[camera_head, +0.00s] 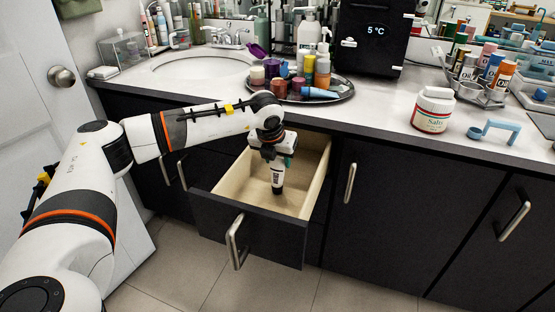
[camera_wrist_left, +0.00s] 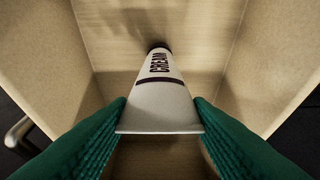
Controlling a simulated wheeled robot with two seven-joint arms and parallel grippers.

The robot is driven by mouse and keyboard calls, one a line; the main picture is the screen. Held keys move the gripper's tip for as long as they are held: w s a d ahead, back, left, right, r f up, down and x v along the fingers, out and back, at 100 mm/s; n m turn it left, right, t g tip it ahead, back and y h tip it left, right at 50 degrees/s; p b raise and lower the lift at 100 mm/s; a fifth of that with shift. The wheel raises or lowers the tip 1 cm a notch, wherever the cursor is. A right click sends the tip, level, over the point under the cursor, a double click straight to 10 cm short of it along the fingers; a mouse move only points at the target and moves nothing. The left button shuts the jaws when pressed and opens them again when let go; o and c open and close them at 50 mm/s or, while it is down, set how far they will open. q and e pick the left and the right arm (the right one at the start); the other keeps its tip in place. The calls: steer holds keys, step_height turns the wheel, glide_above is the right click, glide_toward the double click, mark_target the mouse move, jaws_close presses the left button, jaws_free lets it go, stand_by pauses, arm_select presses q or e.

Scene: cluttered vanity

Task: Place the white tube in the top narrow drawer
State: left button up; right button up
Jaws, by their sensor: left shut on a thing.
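The white tube (camera_wrist_left: 160,97) has dark lettering and a dark cap, and hangs cap-down in the left wrist view. My left gripper (camera_wrist_left: 160,125) has green pads shut on the tube's flat crimped end. In the head view the tube (camera_head: 278,172) is inside the open top narrow drawer (camera_head: 248,221), below my left gripper (camera_head: 276,156). The drawer is pulled out, with a pale wooden inside and a dark front. I cannot tell whether the cap touches the drawer bottom. My right gripper is not in view.
A round tray (camera_head: 342,95) with several bottles and jars stands on the counter above the drawer. A white jar (camera_head: 432,112) and a blue clamp-like item (camera_head: 496,130) are to the right. The drawer looks otherwise empty around the tube.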

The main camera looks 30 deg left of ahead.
arm_select(q)
steer(key=shift+f, duration=0.15)
steer(key=o, duration=0.9)
steer(key=shift+c, duration=0.2)
steer(key=o, duration=0.4)
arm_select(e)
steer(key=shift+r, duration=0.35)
arm_select(q)
steer(key=shift+r, duration=0.25)
steer(key=p+v, duration=0.1)
steer(key=v, duration=1)
steer(key=shift+s+d+r, duration=0.1)
steer(key=shift+s+r, duration=0.15)
steer(key=shift+r, duration=0.05)
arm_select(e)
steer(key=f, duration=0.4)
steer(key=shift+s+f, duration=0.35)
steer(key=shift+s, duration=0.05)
